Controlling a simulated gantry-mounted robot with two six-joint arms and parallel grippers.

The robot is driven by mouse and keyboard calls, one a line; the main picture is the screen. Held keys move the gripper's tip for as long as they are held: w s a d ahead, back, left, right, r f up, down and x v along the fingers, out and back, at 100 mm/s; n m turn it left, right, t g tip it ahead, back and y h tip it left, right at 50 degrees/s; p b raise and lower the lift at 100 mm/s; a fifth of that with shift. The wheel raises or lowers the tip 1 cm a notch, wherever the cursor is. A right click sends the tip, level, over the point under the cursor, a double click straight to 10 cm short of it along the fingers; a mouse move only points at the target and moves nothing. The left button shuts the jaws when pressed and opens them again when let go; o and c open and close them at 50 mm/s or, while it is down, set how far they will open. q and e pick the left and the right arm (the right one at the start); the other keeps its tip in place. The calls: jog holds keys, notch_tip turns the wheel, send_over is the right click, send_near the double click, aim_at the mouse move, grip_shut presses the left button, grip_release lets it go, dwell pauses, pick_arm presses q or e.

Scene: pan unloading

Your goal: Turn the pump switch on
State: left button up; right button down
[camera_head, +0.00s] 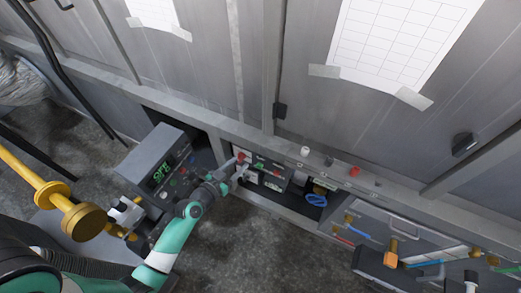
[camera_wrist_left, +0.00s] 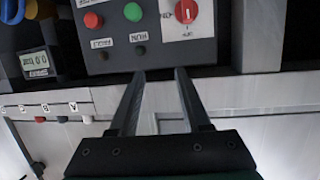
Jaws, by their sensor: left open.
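A dark control panel (camera_head: 264,172) sits low in the cabinet wall. It bears a red rotary switch on a white plate, seen at the upper right in the left wrist view (camera_wrist_left: 186,11), and red and green buttons. My left gripper (camera_head: 241,174) is at the panel's left part. In the wrist view my left gripper (camera_wrist_left: 161,75) is open and empty, its fingertips close to the panel edge, below the rotary switch and a green button (camera_wrist_left: 140,50). Contact cannot be told. My right gripper is out of view.
A grey box with a green display (camera_head: 160,160) stands left of the panel. A blue cable loop (camera_head: 316,200) lies to the right. A ledge with a red knob (camera_head: 355,171) runs above. A yellow pipe (camera_head: 30,180) is at far left. The lower middle floor is clear.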

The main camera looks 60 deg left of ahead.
pick_arm(q)
jog(key=n+g+p, duration=0.1)
jog(key=n+g, duration=0.1)
send_near(240, 158)
jog(key=b+x, duration=0.3)
jog(key=x, duration=0.6)
jog(key=shift+s+a+f+y, duration=0.2)
jog(key=shift+f+y, duration=0.15)
jog(key=shift+y, duration=0.05)
jog(key=shift+s, duration=0.15)
grip_shut()
